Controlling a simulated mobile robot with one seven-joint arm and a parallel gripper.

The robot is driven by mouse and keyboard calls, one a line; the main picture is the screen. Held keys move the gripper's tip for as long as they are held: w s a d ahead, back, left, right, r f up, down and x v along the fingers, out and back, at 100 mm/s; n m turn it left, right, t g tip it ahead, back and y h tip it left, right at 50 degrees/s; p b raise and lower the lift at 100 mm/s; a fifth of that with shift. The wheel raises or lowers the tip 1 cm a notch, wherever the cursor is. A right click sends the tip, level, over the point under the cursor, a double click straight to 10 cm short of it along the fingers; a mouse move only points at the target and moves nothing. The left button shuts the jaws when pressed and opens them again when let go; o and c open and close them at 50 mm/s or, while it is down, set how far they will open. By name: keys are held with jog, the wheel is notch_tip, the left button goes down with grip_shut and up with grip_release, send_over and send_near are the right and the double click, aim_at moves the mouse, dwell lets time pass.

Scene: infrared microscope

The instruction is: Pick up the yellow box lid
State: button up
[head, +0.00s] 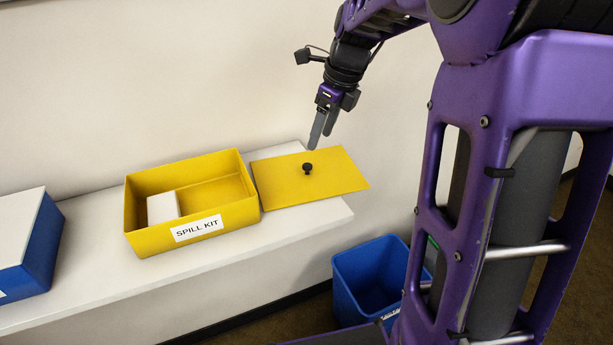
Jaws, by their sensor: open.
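The yellow box lid (281,186) lies flat on the white shelf, right of the yellow box, with its right corner reaching to about the shelf's end. A small black knob (307,168) stands up from the middle of the lid. The open yellow box (143,217) carries a "SPILL KIT" label and has a white block (162,207) inside at its left. My gripper (320,147) is open and empty. It points down in the air above the lid, a little up and right of the knob in the picture, and does not appear to touch it.
The white shelf (100,282) runs along the wall. A blue box with a white top (40,243) stands at its left end. A blue bin (345,298) is on the floor below the shelf's right end. Bare shelf lies in front of the yellow box.

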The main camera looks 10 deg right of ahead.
aim_at(307, 165)
jog(key=x, duration=0.3)
jog(key=b+x, duration=0.1)
jog(key=x, duration=0.5)
jog(key=shift+a, duration=0.35)
jog(key=shift+r, duration=0.1)
jog(key=shift+c, duration=0.2)
grip_shut()
